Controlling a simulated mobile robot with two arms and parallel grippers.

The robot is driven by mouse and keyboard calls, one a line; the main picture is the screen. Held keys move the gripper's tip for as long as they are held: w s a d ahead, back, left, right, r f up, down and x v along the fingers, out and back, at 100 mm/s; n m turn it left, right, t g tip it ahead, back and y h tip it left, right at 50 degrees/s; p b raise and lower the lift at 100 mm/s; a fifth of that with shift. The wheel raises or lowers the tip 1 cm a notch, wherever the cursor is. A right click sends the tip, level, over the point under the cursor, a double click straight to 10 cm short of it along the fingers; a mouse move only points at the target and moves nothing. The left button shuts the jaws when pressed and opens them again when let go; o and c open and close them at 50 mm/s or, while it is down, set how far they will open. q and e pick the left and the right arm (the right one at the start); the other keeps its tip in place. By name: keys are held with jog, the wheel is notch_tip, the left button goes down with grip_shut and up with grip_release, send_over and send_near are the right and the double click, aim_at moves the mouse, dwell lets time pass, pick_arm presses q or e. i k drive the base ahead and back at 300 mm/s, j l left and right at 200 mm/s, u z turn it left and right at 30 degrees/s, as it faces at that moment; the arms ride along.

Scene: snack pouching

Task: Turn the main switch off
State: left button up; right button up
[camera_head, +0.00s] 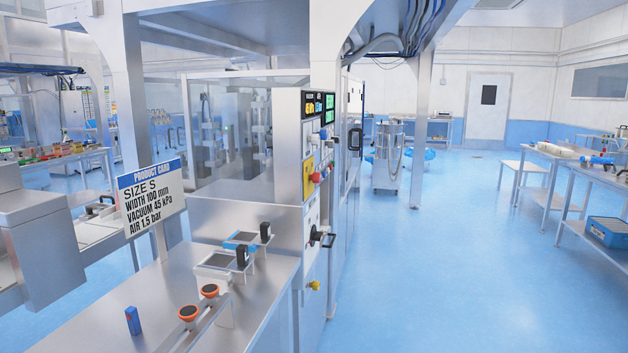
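A steel machine cabinet carries a narrow control panel (310,120) on its right end, seen at a steep angle. Lower down is a black rotary handle (315,235) on a light plate. I cannot tell for sure which of these is the main switch, and its position marks are too small to read. Neither of my grippers is in view.
A product card (151,198) stands over the steel worktop (262,294) in front. Orange-topped knobs (209,291) and a small blue block (133,320) are on the worktop. The blue floor (445,270) right of the machine is clear, up to steel tables (567,170) at far right.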

aim_at(316, 177)
jog(key=u, duration=0.2)
jog(key=i+l+u, duration=0.25)
jog(key=u, duration=0.15)
jog(key=i+l+u, duration=0.35)
jog(key=k, duration=0.05)
